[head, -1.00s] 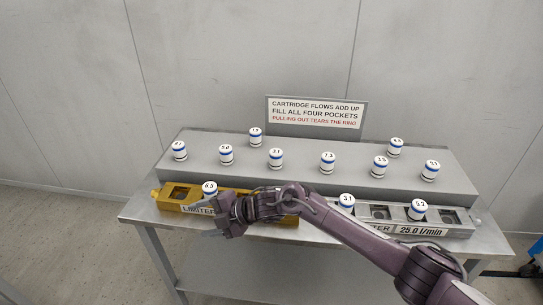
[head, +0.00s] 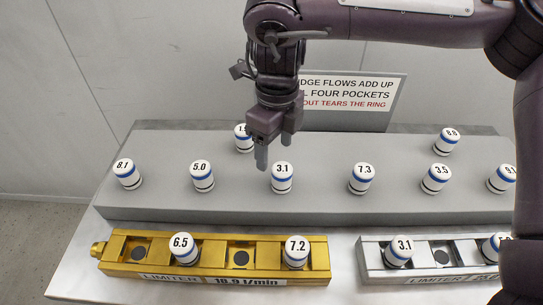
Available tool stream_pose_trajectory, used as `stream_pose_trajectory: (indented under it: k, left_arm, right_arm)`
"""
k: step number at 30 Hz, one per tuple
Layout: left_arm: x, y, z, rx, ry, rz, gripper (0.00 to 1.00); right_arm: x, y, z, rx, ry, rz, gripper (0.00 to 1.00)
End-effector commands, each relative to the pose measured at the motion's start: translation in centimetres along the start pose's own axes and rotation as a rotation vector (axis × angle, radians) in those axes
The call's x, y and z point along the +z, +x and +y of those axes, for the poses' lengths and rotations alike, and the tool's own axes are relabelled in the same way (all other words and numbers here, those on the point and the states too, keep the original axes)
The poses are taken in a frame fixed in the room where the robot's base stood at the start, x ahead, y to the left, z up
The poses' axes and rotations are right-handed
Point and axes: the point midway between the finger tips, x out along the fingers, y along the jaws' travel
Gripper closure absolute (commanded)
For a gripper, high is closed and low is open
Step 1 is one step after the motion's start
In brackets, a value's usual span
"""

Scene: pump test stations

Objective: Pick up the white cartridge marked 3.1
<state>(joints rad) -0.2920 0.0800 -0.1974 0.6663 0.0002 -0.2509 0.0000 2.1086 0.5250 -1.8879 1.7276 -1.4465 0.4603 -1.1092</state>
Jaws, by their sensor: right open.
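A white cartridge with a blue band, marked 3.1 (head: 282,178), stands upright on the grey raised block (head: 330,207). My right gripper (head: 274,152) points down over the block, just above and slightly left of this cartridge in the picture. It is open, with nothing between its fingers, and appears apart from the cartridge. Another cartridge marked 3.1 (head: 399,252) sits in the leftmost pocket of the silver limiter (head: 372,263). My left gripper is not in view.
Cartridges 5.0 (head: 202,177) and 7.3 (head: 362,180) flank it; 1.x (head: 243,140) stands behind, partly hidden. The gold limiter (head: 116,246) holds 6.5 (head: 184,249) and 7.2 (head: 296,253), with two pockets empty. A sign (head: 365,95) stands at the back. My right arm hides the right side.

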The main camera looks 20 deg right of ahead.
Motion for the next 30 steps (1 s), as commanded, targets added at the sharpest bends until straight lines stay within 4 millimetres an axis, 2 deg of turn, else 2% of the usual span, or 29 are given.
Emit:
stream_pose_trajectory:
  k: [3, 8, 19, 23, 29, 30]
  left_arm:
    - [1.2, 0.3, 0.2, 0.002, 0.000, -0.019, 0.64]
    - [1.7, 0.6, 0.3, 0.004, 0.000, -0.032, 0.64]
    - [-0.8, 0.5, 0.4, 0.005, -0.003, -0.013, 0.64]
    - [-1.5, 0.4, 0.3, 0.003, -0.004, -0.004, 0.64]
    - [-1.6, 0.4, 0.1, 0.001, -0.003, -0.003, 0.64]
    - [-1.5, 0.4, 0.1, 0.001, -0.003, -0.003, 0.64]
  right_arm:
    - [-0.8, 0.3, -0.5, -0.019, -0.003, 0.015, 0.35]
    - [-0.9, 2.0, -0.5, -0.017, -0.004, 0.017, 0.35]
    - [-1.9, 6.8, -0.5, -0.017, -0.001, 0.015, 0.35]
    - [-1.8, 7.5, -0.6, -0.018, -0.001, 0.013, 0.35]
    - [-1.8, 7.5, -0.6, -0.019, -0.001, 0.012, 0.35]
    - [-1.8, 7.5, -0.6, -0.019, -0.001, 0.012, 0.41]
